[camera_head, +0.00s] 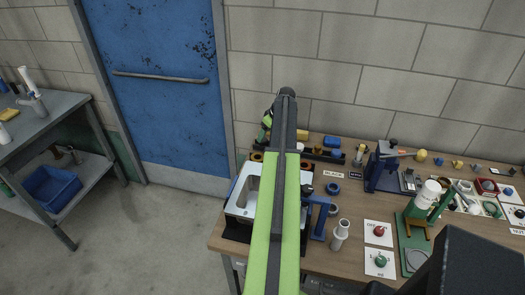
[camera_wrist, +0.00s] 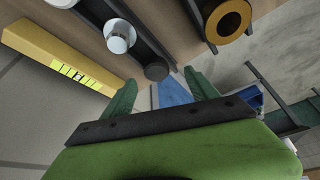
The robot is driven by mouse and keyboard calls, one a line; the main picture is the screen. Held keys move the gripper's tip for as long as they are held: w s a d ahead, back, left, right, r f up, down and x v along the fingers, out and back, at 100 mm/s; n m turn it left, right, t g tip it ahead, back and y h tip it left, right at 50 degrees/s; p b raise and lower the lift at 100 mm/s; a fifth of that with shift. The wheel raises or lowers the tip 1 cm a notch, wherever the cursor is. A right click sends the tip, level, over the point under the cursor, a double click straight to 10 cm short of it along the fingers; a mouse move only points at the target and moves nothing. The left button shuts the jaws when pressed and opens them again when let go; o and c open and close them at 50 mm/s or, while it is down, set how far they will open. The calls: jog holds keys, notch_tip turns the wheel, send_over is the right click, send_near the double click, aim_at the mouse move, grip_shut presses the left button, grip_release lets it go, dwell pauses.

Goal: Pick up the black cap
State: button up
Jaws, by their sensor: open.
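A small round black cap (camera_wrist: 157,71) shows in the wrist view at the end of a black rack (camera_wrist: 147,38). It lies in line with the gap between my fingertips; whether they touch it I cannot tell. My gripper (camera_wrist: 160,78) has two green fingers spread apart, with nothing clearly held between them. In the head view my gripper (camera_head: 264,132) is at the back left of the wooden bench, and my arm runs up in front of it. I cannot make out the cap in that view.
A silver cylinder (camera_wrist: 119,37) stands on the rack, and an orange-and-black ring (camera_wrist: 228,21) is to the right. A yellow level (camera_wrist: 62,58) lies left. In the head view a white sink tray (camera_head: 239,207) sits beside my arm. A blue door (camera_head: 150,90) is left.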

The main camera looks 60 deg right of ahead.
aim_at(264, 140)
jog(key=b+x, duration=0.4)
jog(key=x, duration=0.1)
jog(key=shift+w+d+f+b, duration=0.1)
jog(key=shift+w+d+b, duration=0.05)
jog(key=shift+d+b, duration=0.25)
jog(key=shift+r, duration=0.2)
jog(key=c, duration=1.4)
